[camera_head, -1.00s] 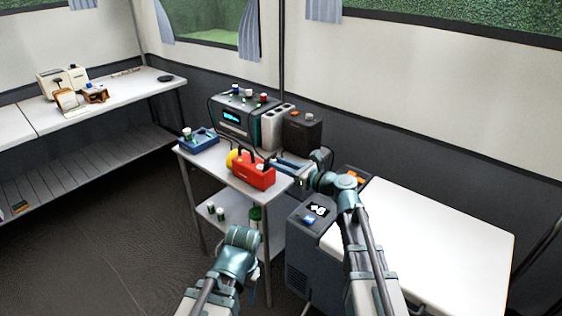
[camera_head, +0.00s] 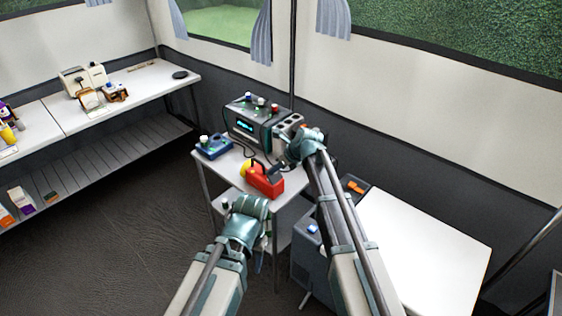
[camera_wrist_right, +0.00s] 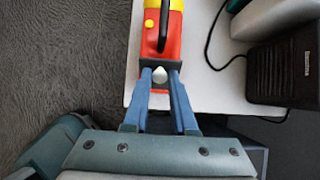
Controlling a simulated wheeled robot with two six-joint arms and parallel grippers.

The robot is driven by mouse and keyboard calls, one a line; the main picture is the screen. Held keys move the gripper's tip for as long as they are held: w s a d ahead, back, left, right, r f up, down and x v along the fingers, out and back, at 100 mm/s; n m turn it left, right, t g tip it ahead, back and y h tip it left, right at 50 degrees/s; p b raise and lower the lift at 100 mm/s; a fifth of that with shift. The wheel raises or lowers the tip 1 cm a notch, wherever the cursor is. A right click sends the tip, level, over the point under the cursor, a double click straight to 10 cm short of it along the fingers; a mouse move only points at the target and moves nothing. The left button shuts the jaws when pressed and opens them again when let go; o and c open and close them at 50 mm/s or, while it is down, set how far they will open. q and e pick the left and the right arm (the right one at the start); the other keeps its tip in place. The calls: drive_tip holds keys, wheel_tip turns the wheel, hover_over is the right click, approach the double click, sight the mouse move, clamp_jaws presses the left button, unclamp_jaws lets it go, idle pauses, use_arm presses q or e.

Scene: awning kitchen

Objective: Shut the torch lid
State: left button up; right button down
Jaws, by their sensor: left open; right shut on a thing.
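The red torch (camera_head: 265,182) with a yellow head lies on the small table. Its dark lid (camera_wrist_right: 148,63) stands across the near end of the torch in the right wrist view, where I also see the red body (camera_wrist_right: 173,45). My right gripper (camera_wrist_right: 160,74) is shut on the lid, with a blue finger at each side and a whitish round part between them. In the head view my right wrist hides much of its own fingers. My left gripper (camera_head: 245,208) is open and apart from the torch, low in front of the table; its fingertips are mostly hidden.
A grey device (camera_head: 252,125) with knobs and a blue box (camera_head: 213,146) stand behind the torch on the small table (camera_head: 218,167). A black box (camera_wrist_right: 286,68) is right in the wrist view. A white counter (camera_head: 420,240) is at the right, a long bench (camera_head: 140,90) at the left.

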sight(267, 168)
drive_tip(key=shift+w+a+g+h+p, duration=0.7)
drive_tip(key=shift+w+g+h+p, duration=0.15)
drive_tip(key=shift+g+h, duration=0.25)
drive_tip(key=shift+w+a+f+g+h, duration=0.5)
drive_tip(key=shift+g+h, duration=0.4)
drive_tip(key=shift+w+a+f+g+h+b, duration=0.3)
drive_tip(key=shift+f+g+h+b, duration=0.2)
drive_tip(key=shift+g+h, duration=0.25)
use_arm(q)
drive_tip(key=shift+r+b, duration=0.15)
drive_tip(key=shift+b, duration=0.45)
use_arm(e)
drive_tip(key=shift+w+a+f+g+h, duration=0.1)
drive_tip(key=shift+a+f+g+h, duration=0.2)
drive_tip(key=shift+g+h, duration=0.35)
drive_tip(key=shift+d, duration=0.1)
drive_tip(key=c, duration=0.7)
unclamp_jaws()
use_arm(q)
drive_tip(key=shift+r, duration=0.1)
use_arm(e)
drive_tip(key=shift+r, duration=0.1)
